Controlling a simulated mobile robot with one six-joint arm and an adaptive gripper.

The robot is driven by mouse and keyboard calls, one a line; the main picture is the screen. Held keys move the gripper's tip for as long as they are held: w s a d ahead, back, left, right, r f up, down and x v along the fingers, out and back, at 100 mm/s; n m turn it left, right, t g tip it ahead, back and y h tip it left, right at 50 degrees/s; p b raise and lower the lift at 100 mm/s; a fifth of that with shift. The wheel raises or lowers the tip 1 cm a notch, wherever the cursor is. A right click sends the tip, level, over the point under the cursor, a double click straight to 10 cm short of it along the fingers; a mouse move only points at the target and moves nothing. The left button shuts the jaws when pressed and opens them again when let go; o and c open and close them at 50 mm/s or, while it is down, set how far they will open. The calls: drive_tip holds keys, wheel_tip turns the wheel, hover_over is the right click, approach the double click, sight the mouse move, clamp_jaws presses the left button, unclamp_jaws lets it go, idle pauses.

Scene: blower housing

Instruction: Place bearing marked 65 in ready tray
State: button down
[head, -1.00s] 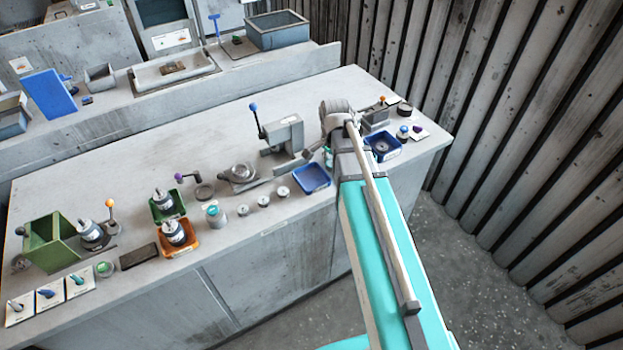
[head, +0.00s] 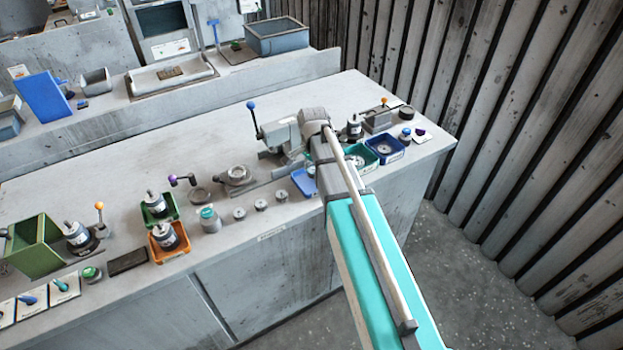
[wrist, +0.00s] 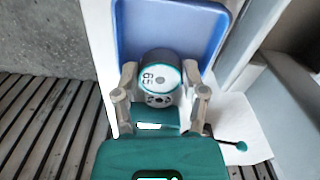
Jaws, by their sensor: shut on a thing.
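My gripper (wrist: 160,75) is shut on a round bearing (wrist: 161,84) in the wrist view. The bearing has a white face with the dark marking 65 and a dark teal rim. In the head view the blue tray (head: 303,181) is at the bench front, partly covered by my arm. My gripper and the bearing are hidden behind my arm there. No tray label is readable.
Several small round parts (head: 260,205) stand left of the blue tray. A grey lever fixture (head: 283,134) is behind it. A teal tray (head: 360,158) and a dark blue tray (head: 386,150), both holding parts, stand to the right. The bench's rear middle is clear.

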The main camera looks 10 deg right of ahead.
sight(310, 183)
drive_tip(key=shift+w+a+f+b, duration=0.15)
drive_tip(key=shift+w+f+b, duration=0.05)
drive_tip(key=shift+f+b, duration=0.25)
drive_tip(key=shift+w+a+f+b, duration=0.15)
drive_tip(key=shift+f+b, duration=0.2)
drive_tip(key=shift+b, duration=0.05)
drive_tip(key=shift+f+b, duration=1.2)
drive_tip(key=shift+f, duration=0.2)
drive_tip(key=shift+c, duration=0.8)
unclamp_jaws()
drive_tip(key=shift+r, duration=0.1)
drive_tip(key=shift+r, duration=0.15)
wheel_tip(310, 183, up, 12)
drive_tip(key=p, duration=1.2)
